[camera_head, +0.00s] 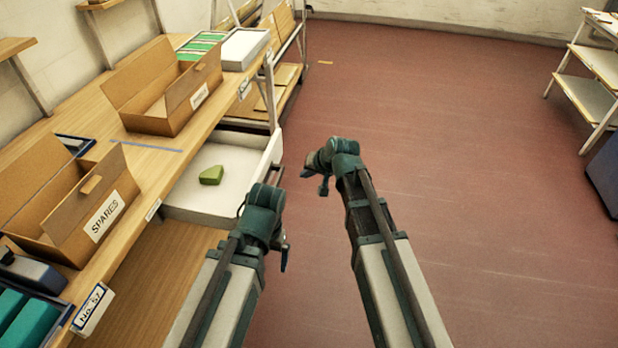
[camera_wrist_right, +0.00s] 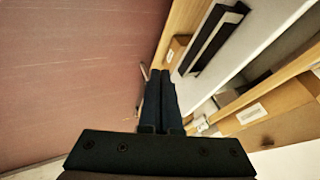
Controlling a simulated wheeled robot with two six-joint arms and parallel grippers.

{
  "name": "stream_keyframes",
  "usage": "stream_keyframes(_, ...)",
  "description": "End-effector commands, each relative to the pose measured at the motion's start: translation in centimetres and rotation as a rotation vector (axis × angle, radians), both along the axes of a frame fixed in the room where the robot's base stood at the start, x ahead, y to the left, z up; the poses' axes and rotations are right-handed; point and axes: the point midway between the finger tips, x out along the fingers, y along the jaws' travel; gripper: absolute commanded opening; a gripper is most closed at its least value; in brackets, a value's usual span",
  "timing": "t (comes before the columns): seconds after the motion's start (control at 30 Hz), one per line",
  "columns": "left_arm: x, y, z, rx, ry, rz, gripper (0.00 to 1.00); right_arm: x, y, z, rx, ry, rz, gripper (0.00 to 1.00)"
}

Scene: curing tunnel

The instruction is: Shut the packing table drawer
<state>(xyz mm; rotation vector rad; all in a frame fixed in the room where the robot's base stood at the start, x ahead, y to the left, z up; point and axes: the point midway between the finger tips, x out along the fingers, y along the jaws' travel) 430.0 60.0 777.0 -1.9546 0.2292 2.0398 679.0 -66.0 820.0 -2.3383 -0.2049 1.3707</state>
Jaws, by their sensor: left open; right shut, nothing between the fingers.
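The white drawer (camera_head: 195,201) stands pulled out from under the wooden packing table (camera_head: 142,172) in the head view, with a green block (camera_head: 211,175) inside. Its front panel (camera_head: 272,152) faces right, towards the red floor. My left gripper (camera_head: 260,188) is open at the drawer's near front corner and overlaps it in the picture; I cannot tell if they touch. My right gripper (camera_head: 306,172) is shut and empty, just right of the front panel with a gap in the picture. The right wrist view shows its closed fingers (camera_wrist_right: 160,98) beside a white surface with a dark bar (camera_wrist_right: 214,40), perhaps the drawer front and handle.
Two cardboard boxes marked SPARES, a near one (camera_head: 103,216) and a far one (camera_head: 199,97), stand on the table. A white tray (camera_head: 243,48) lies at its far end. A shelf rack (camera_head: 598,65) stands far right.

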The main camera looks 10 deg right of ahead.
Motion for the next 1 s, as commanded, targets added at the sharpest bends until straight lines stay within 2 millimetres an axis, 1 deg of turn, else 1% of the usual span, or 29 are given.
stream_keyframes(0.03, 0.0, 0.0, -1.5, 0.000, 0.000, 0.000, 1.00, 0.7, 0.4, -1.5, 0.000, 0.001, 0.001, 0.00)
stream_keyframes(0.27, 0.0, 0.0, -4.5, 0.000, 0.000, 0.000, 1.00, 2.6, 1.6, -4.5, -0.002, 0.001, 0.002, 0.00)
stream_keyframes(0.33, 0.0, 0.0, -4.0, 0.000, 0.000, 0.000, 1.00, 2.9, 2.7, -4.0, -0.001, 0.000, 0.004, 0.00)
stream_keyframes(0.4, 0.0, 0.0, -3.9, 0.000, 0.000, 0.000, 1.00, 3.2, 3.6, -3.9, -0.001, 0.000, 0.003, 0.00)
stream_keyframes(0.53, 0.0, 0.0, -3.9, 0.000, 0.000, 0.000, 1.00, 3.5, 4.8, -3.9, -0.002, -0.001, 0.002, 0.00)
stream_keyframes(0.7, 0.0, 0.0, -3.9, 0.000, 0.000, 0.000, 1.00, 3.7, 5.4, -3.9, -0.001, 0.000, 0.001, 0.00)
stream_keyframes(1.0, 0.0, 0.0, -3.9, 0.000, 0.000, 0.000, 1.00, 3.7, 5.4, -3.9, -0.001, 0.000, 0.000, 0.00)
